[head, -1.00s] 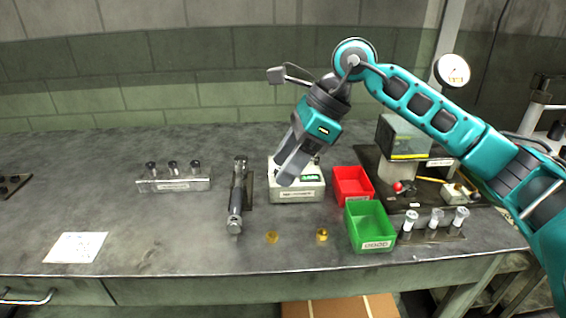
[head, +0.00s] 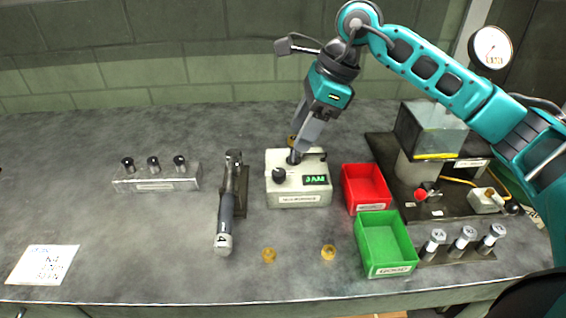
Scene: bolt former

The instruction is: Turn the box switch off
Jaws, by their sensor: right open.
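A white box (head: 298,190) stands in the middle of the bench, with a black knob (head: 279,175) on its front left and a small dark display (head: 315,180) with green letters that look like "JAM". A small pale box (head: 486,200) with a dark end sits at the right, on the dark base plate of a machine. I cannot tell which of these carries the box switch, or its position. My right gripper (head: 299,150) is open, pointing down at the top rear of the white box; its fingertips partly hide what is there, and contact cannot be told. My left gripper is not in view.
Red (head: 366,188) and green (head: 384,245) bins stand right of the white box. A dark cylindrical tool (head: 228,205) lies to its left. A rack (head: 157,180) stands at left. A machine (head: 430,130) with a red knob is at right.

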